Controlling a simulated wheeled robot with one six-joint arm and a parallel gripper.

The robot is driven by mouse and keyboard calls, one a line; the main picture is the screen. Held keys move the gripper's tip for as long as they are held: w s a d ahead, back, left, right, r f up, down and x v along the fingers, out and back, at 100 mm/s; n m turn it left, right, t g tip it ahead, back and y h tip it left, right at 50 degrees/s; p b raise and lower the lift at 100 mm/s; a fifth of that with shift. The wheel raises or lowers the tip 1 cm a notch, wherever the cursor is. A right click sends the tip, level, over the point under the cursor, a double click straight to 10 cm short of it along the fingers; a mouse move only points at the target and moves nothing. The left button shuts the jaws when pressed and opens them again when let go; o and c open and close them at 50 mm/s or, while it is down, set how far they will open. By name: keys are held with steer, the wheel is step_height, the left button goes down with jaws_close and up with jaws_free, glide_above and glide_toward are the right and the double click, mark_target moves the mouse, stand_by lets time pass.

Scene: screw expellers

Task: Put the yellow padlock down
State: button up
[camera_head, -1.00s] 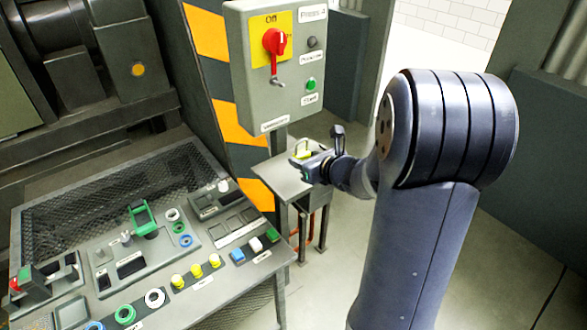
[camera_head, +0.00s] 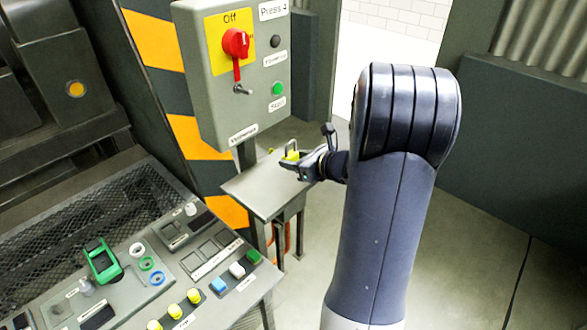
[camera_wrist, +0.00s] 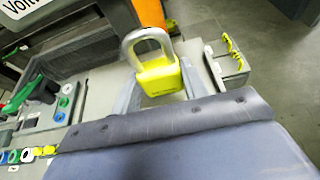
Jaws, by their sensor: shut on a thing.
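The yellow padlock (camera_wrist: 159,77) with its grey shackle shows in the wrist view, upright between the fingers of my gripper (camera_wrist: 162,88). My gripper is shut on its body. In the head view the padlock (camera_head: 291,155) is small, at the tip of my gripper (camera_head: 297,164). Both are over or close above the small grey side table (camera_head: 247,193), below the switch box. I cannot tell whether the padlock touches the table top. My gripper hides part of the table.
The grey switch box (camera_head: 235,85) with a red rotary switch (camera_head: 236,43) hangs close above and left of my gripper. The sloped control panel (camera_head: 150,255) with buttons and a green clamp (camera_head: 101,262) lies at lower left. Open floor (camera_head: 480,240) is at right.

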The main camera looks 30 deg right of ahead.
mark_target(295, 177)
steer(key=shift+f, duration=1.4)
steer(key=shift+f+b, duration=0.2)
steer(key=shift+b, duration=0.1)
steer(key=o, duration=1)
steer(key=shift+r, duration=0.25)
steer(key=v, duration=1.2)
